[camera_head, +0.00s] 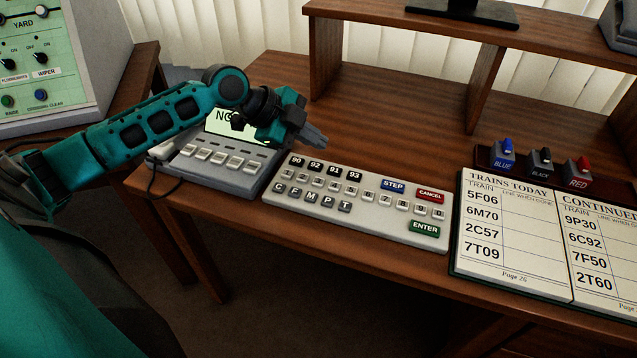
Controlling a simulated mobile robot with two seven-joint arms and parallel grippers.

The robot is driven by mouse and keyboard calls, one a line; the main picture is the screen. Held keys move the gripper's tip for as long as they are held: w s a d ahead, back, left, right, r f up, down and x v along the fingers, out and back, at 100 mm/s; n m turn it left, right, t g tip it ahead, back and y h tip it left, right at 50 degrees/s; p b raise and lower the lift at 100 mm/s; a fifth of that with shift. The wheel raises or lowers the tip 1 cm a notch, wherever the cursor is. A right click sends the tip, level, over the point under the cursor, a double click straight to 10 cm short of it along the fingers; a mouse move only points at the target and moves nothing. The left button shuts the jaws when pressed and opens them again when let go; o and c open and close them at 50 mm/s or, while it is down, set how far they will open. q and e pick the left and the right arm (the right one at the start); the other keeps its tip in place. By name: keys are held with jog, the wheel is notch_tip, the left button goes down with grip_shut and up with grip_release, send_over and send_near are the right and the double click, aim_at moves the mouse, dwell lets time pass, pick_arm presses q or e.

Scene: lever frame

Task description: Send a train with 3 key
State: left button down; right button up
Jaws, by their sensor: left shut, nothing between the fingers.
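A pale keypad (345,232) lies on the desk. Its black keys 90 to 93 are in the top left, a row of number keys runs across the middle, and lettered keys C, F, M, P, T sit at the lower left. STEP is blue, CANCEL red, ENTER green (424,229). My left gripper (318,139) is shut and empty, above and behind the keypad's left part. A grey display unit (200,177) stands left of the keypad; my left arm hides part of its green screen (236,127). My right gripper is not in view.
An open book of trains (510,245) lies right of the keypad, listing codes such as 5F06. Behind it stand blue, black and red stamps (577,172). A wooden shelf (400,20) stands at the back. A green switch panel (45,65) is at far left.

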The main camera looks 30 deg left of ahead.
pick_arm(q)
jog(key=b, duration=0.5)
send_over(314, 183)
notch_tip(314, 183, down, 6)
jog(key=shift+r, duration=0.25)
jog(key=shift+f, duration=0.3)
jog(key=shift+w+f, duration=0.1)
jog(key=shift+f, duration=0.6)
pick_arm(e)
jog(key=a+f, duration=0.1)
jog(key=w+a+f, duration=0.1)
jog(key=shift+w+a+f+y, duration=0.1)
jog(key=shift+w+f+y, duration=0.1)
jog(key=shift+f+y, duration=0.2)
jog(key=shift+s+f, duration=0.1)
pick_arm(q)
jog(key=shift+f, duration=0.1)
jog(key=shift+f+b, duration=0.35)
jog(key=shift+f, duration=0.05)
